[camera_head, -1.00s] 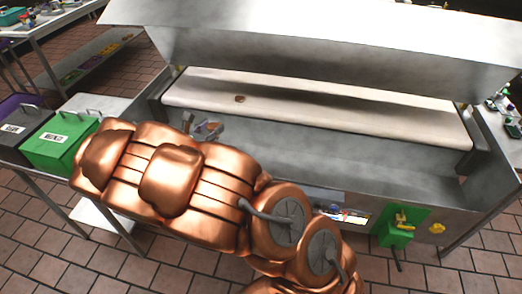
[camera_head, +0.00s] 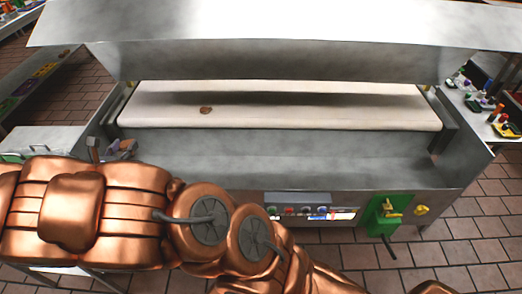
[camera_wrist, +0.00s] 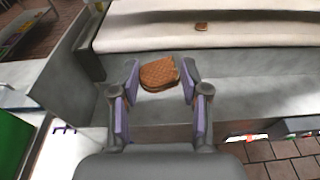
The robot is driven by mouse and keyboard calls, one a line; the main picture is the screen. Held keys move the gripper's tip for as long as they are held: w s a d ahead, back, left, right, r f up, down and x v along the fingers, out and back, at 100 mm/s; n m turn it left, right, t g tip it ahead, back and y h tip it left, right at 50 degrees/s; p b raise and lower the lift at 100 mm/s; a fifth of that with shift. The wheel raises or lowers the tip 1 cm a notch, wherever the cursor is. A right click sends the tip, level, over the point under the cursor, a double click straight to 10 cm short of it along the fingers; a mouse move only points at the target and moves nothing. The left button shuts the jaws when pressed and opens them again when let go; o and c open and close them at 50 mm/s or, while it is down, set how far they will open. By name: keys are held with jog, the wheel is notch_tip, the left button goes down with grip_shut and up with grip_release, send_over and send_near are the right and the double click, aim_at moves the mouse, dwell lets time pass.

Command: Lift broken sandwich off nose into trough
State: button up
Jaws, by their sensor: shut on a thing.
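A brown, waffle-patterned broken sandwich (camera_wrist: 160,74) is between the purple-padded fingers of my gripper (camera_wrist: 159,78) in the wrist view. My gripper is shut on it and holds it over the grey metal trough (camera_wrist: 255,95); I cannot tell its exact height. In the head view my gripper (camera_head: 115,149) is at the left end of the trough (camera_head: 300,152), partly hidden by my copper arm. The cream belt (camera_head: 300,115) runs behind the trough, and its rounded front edge is the nose (camera_wrist: 150,45). The sandwich is in front of that edge, apart from it.
A small brown piece (camera_head: 205,110) lies on the belt. A steel hood (camera_head: 270,60) hangs over the belt. A control panel (camera_head: 305,211) and a green switch box (camera_head: 382,213) are on the front. The trough's middle and right are clear.

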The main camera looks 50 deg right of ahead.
jog(key=s+d+f+m+g+h+b, duration=0.1)
jog(key=d+f+m+g+b, duration=0.2)
jog(key=d+b, duration=0.45)
jog(key=s+d+f+m+g+h+b, duration=0.1)
jog(key=d+f+g+b, duration=0.1)
jog(key=d+f+b, duration=0.6)
jog(key=s+d+f+m+g+h+b, duration=0.1)
jog(key=d+f+m+g+b, duration=0.15)
jog(key=d+b, duration=0.5)
jog(key=s+d+f+m+g+y+b, duration=0.1)
jog(key=s+d+f+m+g+b, duration=0.2)
jog(key=s+d+f+g+b, duration=0.5)
jog(key=s+d+f+m+g+y+b, duration=0.15)
jog(key=s+d+f+m+b, duration=0.25)
jog(key=s+d+b, duration=0.85)
jog(key=shift+h, duration=0.45)
jog(key=f+b, duration=0.1)
jog(key=f, duration=0.1)
jog(key=d+f+b, duration=0.1)
jog(key=w+d+f+b, duration=0.1)
jog(key=f+b, duration=0.1)
jog(key=shift+w+f, duration=0.1)
jog(key=shift+f, duration=0.2)
jog(key=o, duration=0.8)
jog(key=shift+a, duration=0.1)
